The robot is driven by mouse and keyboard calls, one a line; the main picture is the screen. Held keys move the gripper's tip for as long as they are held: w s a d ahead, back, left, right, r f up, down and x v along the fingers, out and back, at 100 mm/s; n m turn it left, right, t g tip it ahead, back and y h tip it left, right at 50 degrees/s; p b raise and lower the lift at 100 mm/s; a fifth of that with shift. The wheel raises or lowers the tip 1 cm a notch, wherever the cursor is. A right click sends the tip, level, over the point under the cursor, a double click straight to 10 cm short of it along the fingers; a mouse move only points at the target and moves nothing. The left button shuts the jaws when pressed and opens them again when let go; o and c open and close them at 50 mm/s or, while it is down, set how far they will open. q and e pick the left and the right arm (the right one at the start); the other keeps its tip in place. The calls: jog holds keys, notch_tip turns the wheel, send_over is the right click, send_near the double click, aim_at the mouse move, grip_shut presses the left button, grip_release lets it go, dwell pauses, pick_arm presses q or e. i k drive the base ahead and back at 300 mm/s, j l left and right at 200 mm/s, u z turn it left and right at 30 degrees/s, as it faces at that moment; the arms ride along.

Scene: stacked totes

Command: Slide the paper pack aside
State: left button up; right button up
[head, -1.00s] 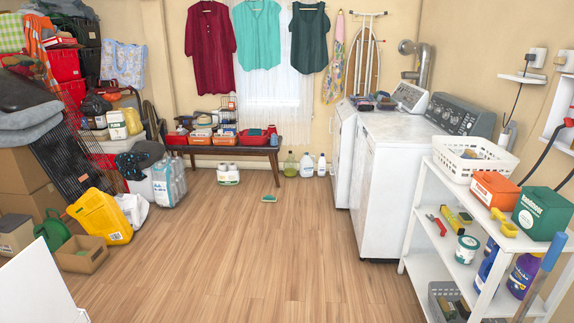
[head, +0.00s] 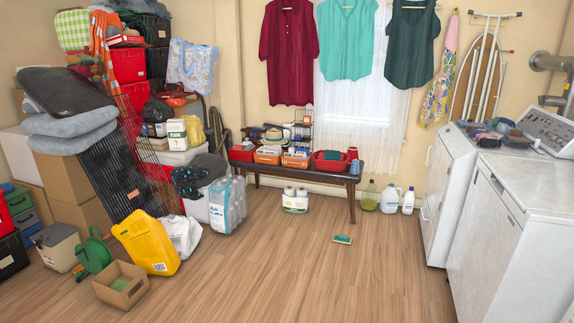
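What looks like the paper pack (head: 227,204) is a tall, clear-wrapped bundle with a blue label and white contents. It stands upright on the wooden floor, left of the middle. A white bag (head: 182,236) lies just left of it, and a dark bundle (head: 196,176) is behind it on the left. Stacked totes show behind, including a red tote (head: 128,66). Neither of my grippers is in view.
A yellow jug (head: 146,243) leans near the white bag. An open cardboard box (head: 121,285) sits in front. A bench (head: 290,172) stands behind right. A small green brush (head: 342,239) lies on otherwise clear floor. White machines (head: 500,235) line the right.

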aim_at(299, 204)
jog(key=i+j, duration=0.1)
jog(key=i, duration=4.45)
jog(key=i+z, duration=0.25)
jog(key=i, duration=0.4)
jog(key=i+j+z, duration=0.25)
jog(key=i, duration=0.35)
